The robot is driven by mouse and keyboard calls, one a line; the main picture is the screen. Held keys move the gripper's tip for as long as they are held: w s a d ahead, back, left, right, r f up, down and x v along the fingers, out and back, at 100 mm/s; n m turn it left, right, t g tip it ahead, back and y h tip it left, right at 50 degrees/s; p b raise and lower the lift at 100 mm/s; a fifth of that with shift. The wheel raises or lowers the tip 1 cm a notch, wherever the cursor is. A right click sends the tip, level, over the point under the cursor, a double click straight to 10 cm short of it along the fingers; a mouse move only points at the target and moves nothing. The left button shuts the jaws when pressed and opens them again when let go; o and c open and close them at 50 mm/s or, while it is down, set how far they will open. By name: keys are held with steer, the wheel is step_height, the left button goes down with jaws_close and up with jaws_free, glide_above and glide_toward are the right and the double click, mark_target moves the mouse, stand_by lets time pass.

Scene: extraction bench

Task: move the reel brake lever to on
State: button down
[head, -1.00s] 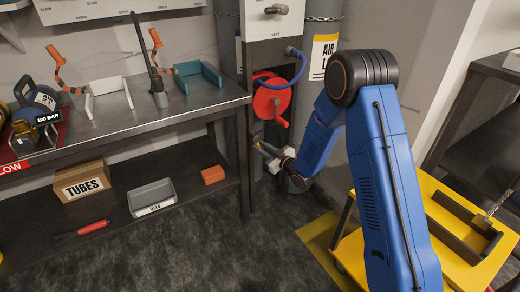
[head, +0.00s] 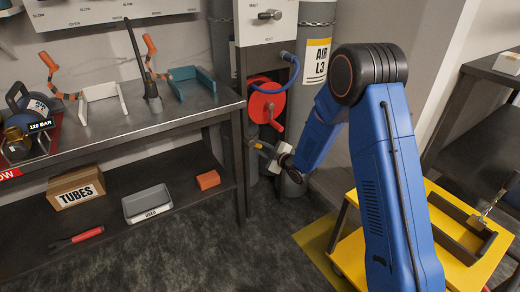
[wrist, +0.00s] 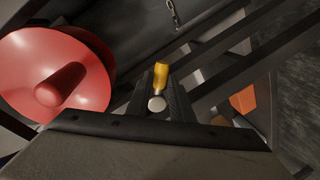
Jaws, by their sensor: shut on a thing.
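The red hose reel (head: 266,102) hangs below the white panel, with its crank knob facing out. It also fills the left of the wrist view (wrist: 65,85). My gripper (head: 256,146) is just below the reel in the head view. In the wrist view, my gripper's dark fingers (wrist: 160,90) are shut on a thin piece with a yellow end (wrist: 160,74) and a pale round end (wrist: 157,104), which looks like the brake lever. The fingers hide much of it. Its on and off marks are not readable.
A dark bench (head: 130,126) with brackets and tools stands to the left. Its lower shelf holds a TUBES box (head: 77,187), a grey tray (head: 147,203) and an orange block (head: 208,180). Grey cylinders stand behind the reel. A yellow cart (head: 452,248) is at right.

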stand_by(0.4)
steer(key=c, duration=1.6)
jaws_free()
steer(key=shift+o, duration=0.2)
steer(key=shift+s+d, duration=0.1)
steer(key=v, duration=1.7)
steer(key=shift+d, duration=0.1)
